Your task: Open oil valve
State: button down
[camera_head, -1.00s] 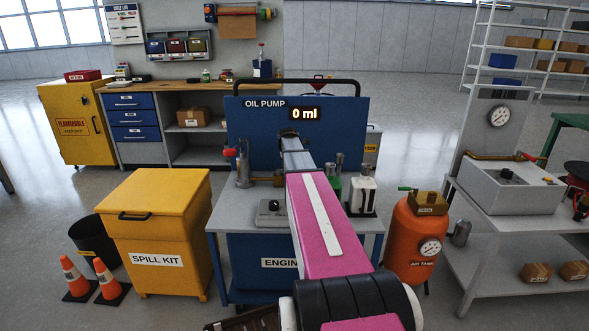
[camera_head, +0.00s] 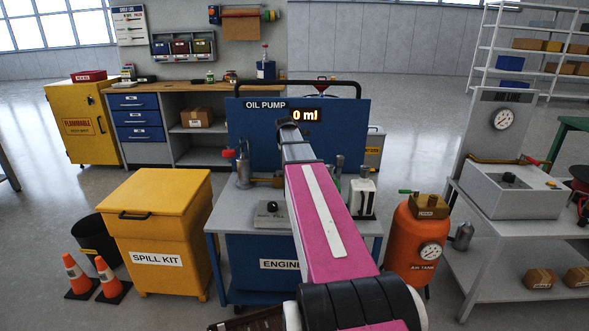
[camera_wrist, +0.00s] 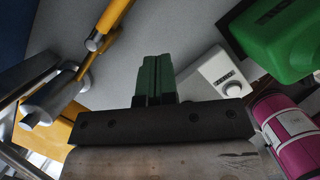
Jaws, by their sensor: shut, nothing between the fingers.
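The oil pump station is a grey-topped table with a blue back panel (camera_head: 250,130) marked OIL PUMP, whose display (camera_head: 306,115) reads 0 ml. A red-handled valve (camera_head: 228,154) sits at the table's left, beside a grey upright cylinder and a brass pipe (camera_head: 265,181). In the wrist view a brass-coloured pipe (camera_wrist: 113,18) with grey fittings runs at the upper left; I cannot make out the red handle there. My gripper (camera_wrist: 154,62) shows green fingers, shut and empty, above the grey surface and apart from the pipe. In the head view my arm hides the fingers.
A grey box with a black knob (camera_head: 271,207) stands at the table front; bottles (camera_head: 362,194) stand right of my arm. A yellow spill kit (camera_head: 155,225) is left of the table, an orange air tank (camera_head: 417,240) right.

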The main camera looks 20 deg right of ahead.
jog(key=s+d+v, duration=0.1)
jog(key=d+v, duration=0.1)
jog(key=v, duration=1.1)
jog(key=shift+s+r, duration=0.2)
jog(key=shift+s, duration=0.15)
